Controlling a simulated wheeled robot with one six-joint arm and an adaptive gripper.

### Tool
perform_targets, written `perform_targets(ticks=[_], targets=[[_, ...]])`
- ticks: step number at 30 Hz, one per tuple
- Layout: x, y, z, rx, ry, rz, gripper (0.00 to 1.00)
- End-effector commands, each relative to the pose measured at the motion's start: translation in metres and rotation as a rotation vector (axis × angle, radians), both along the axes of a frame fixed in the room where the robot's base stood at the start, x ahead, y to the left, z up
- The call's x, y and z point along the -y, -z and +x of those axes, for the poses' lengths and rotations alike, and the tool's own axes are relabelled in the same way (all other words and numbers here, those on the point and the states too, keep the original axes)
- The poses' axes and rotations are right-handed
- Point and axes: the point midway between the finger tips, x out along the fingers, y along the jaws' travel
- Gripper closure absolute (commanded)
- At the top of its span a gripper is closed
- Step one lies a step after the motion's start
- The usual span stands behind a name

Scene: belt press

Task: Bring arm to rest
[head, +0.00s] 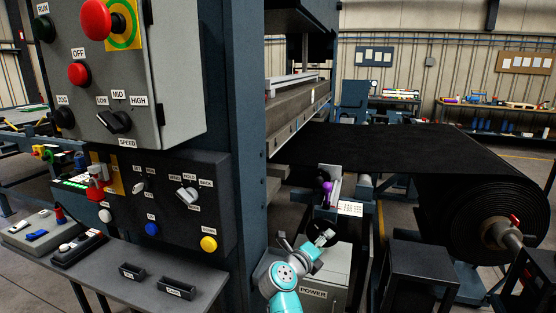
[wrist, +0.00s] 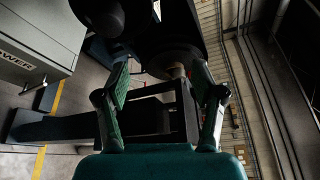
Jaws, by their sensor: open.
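My arm, teal and grey, rises at the bottom middle of the head view, in front of the grey POWER cabinet (head: 338,281). My gripper (head: 328,237) is small and dark there, at the end of the arm, above the cabinet's top edge. In the wrist view my gripper (wrist: 163,82) has its two green-padded fingers spread apart, with nothing held between them. The dark frame seen between the fingers lies beyond them. The POWER cabinet also shows at the upper left of the wrist view (wrist: 36,42).
The control panel (head: 150,75) and lower button panel (head: 160,208) stand at the left, above a grey shelf (head: 140,282). The black belt (head: 380,150) runs right to a large roll (head: 485,205). A dark stand (head: 420,255) is right of the cabinet.

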Motion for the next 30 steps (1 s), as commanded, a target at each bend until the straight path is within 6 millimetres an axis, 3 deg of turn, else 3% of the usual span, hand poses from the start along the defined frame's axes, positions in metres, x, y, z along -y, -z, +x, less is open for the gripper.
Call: perform_targets(ticks=[8,11,21,30], targets=[[0.028,0.036,-0.04,0.008,0.012,-0.132,0.32],[0.041,0.053,-0.064,0.009,0.013,-0.208,0.32],[0.08,0.104,-0.174,-0.01,-0.017,-0.533,0.32],[0.093,0.132,-0.278,-0.069,-0.091,-0.813,0.32]])
